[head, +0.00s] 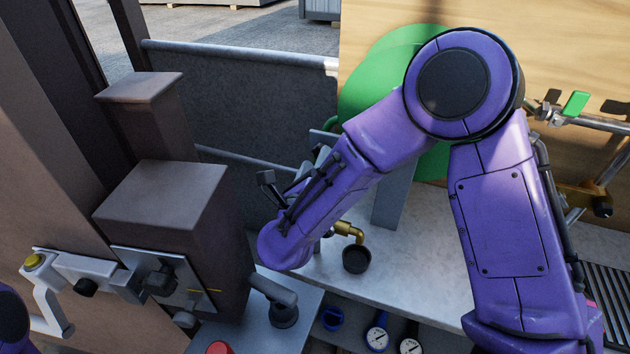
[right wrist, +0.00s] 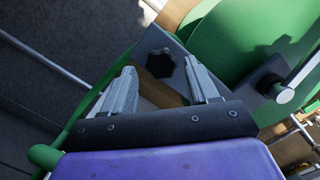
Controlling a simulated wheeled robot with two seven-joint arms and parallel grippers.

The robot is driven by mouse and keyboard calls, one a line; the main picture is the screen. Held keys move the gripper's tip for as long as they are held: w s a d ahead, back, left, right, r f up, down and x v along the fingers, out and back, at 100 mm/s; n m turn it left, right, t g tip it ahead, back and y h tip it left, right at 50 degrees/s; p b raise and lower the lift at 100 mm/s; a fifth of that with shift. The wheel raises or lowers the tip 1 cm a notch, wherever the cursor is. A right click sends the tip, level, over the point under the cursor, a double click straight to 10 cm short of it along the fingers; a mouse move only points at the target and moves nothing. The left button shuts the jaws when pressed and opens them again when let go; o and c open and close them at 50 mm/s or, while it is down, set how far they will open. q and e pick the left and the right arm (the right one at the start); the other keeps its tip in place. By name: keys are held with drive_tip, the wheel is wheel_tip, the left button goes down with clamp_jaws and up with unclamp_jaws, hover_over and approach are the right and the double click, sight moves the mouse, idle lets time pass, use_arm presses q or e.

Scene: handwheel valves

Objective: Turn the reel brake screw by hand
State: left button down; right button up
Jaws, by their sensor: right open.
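The reel brake screw is a black lobed knob (right wrist: 160,63) on a grey plate (right wrist: 150,42), beside the green reel (right wrist: 225,32) in the right wrist view. My right gripper (right wrist: 162,84) is open, with one grey finger to each side of the knob's line. The fingertips point toward the knob, and no contact shows. In the head view the green reel (head: 385,70) stands behind my purple right arm. My right gripper (head: 321,155) is partly hidden behind the forearm there, and I cannot make out the knob. My left gripper is out of view.
A brass tap (head: 350,231) and a black cup (head: 357,260) are at the pale counter (head: 420,262). A brown post (head: 170,205) stands at left. Gauges (head: 377,338) sit below. A crank handle (right wrist: 283,94) sticks out near the reel in the wrist view.

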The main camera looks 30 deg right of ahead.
drive_tip(key=shift+r, duration=0.15)
drive_tip(key=shift+x, duration=1)
drive_tip(key=shift+s, duration=0.1)
drive_tip(key=c, duration=0.8)
drive_tip(key=shift+r+n+p, duration=0.15)
drive_tip(key=shift+n+p, duration=0.65)
drive_tip(key=shift+p, duration=0.05)
drive_tip(key=o, duration=0.9)
drive_tip(key=shift+f, duration=0.3)
drive_tip(key=shift+a+r+b+v, duration=0.15)
drive_tip(key=shift+b+v, duration=0.1)
drive_tip(key=shift+v, duration=1.25)
drive_tip(key=shift+a+r+b+v, duration=0.1)
drive_tip(key=shift+r+b+v, duration=0.1)
drive_tip(key=shift+v, duration=1.3)
